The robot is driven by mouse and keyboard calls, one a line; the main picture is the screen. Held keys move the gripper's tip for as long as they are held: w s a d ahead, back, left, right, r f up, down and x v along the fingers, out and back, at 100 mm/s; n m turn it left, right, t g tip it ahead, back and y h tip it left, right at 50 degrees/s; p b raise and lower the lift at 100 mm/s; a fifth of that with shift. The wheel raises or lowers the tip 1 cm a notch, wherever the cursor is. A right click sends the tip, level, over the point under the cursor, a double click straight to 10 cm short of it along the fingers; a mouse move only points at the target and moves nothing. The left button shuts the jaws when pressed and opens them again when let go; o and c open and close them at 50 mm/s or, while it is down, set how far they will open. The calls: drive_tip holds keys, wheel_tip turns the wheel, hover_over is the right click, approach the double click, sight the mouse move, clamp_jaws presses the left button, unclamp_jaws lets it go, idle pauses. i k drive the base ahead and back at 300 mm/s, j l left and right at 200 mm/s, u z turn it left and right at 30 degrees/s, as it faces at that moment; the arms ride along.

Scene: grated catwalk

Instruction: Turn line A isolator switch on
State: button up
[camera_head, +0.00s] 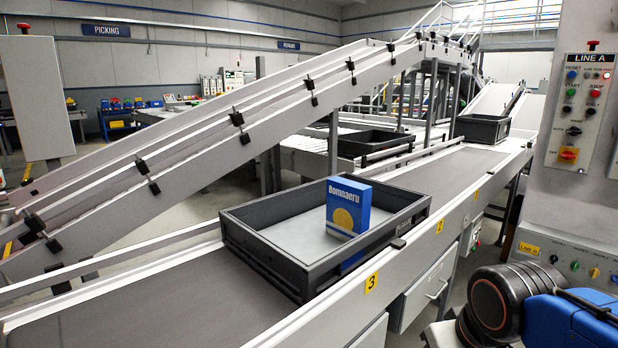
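The LINE A control panel (582,112) is on a grey cabinet at the right. A red rotary switch on a yellow plate, which looks like the isolator switch (568,154), sits at the panel's lower left. Its handle position is too small to read. Parts of my arm, black with an orange ring and blue, show at the lower right, below the panel. My gripper is not in view.
A belt conveyor (450,172) runs left of the cabinet. It carries a dark tray (262,268) with a blue box (348,207). A lower ledge with several coloured knobs (575,265) juts out under the panel, near my arm. A red mushroom button (593,44) tops the panel.

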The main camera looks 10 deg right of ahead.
sight(568, 154)
drive_tip(key=z, duration=1.45)
